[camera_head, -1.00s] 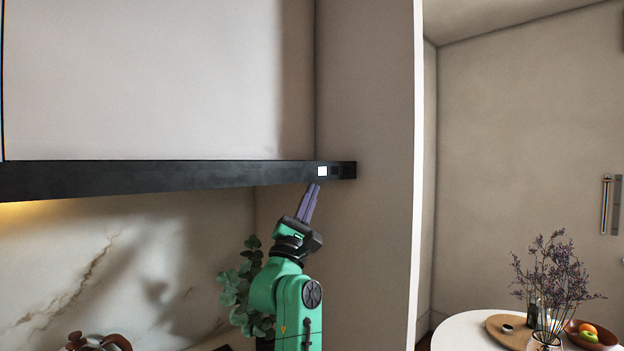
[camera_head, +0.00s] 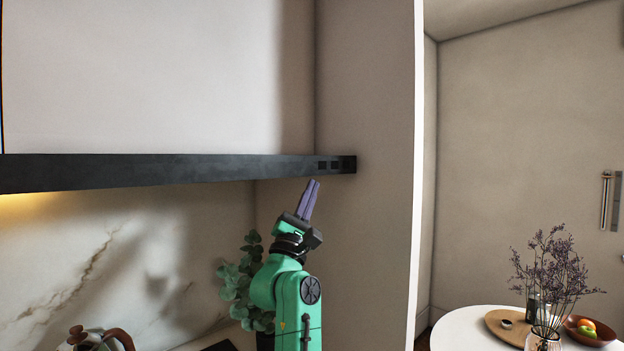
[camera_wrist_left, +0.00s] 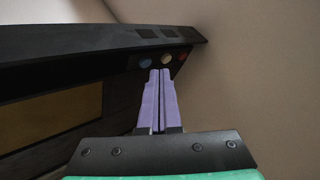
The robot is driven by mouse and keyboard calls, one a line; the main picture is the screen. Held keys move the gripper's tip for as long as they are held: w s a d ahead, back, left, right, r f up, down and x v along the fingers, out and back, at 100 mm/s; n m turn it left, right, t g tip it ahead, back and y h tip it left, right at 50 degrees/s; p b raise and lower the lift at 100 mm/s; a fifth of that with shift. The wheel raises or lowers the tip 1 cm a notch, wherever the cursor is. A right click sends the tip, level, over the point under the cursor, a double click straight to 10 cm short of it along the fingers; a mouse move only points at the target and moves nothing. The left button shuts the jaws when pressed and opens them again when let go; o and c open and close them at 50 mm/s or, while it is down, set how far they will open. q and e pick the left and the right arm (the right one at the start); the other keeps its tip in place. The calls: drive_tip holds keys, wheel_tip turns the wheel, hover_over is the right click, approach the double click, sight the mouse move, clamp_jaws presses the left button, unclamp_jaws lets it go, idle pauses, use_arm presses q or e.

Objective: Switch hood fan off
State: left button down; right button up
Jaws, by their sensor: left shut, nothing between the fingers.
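The hood (camera_head: 150,171) is a long dark bar under the white cabinet in the head view. Small dark square buttons (camera_head: 334,165) sit at its right end, and none is lit. My left gripper (camera_head: 314,183) has purple fingers, is shut and empty, and points up just below the hood's right end, apart from it. In the left wrist view the shut fingers (camera_wrist_left: 160,73) reach toward the hood's underside (camera_wrist_left: 60,118), where a blue, a pale and a red round spot (camera_wrist_left: 182,56) show. Dark squares (camera_wrist_left: 147,33) show on the front face. My right gripper is not in view.
A wall panel (camera_head: 368,220) stands right of the hood. A green plant (camera_head: 238,285) is behind my left arm, and a kettle (camera_head: 85,340) is at the lower left. A round white table (camera_head: 460,325) with a vase and a fruit bowl stands at the right.

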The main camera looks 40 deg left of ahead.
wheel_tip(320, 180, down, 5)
drive_tip(key=b, duration=0.4)
drive_tip(key=shift+b, duration=0.4)
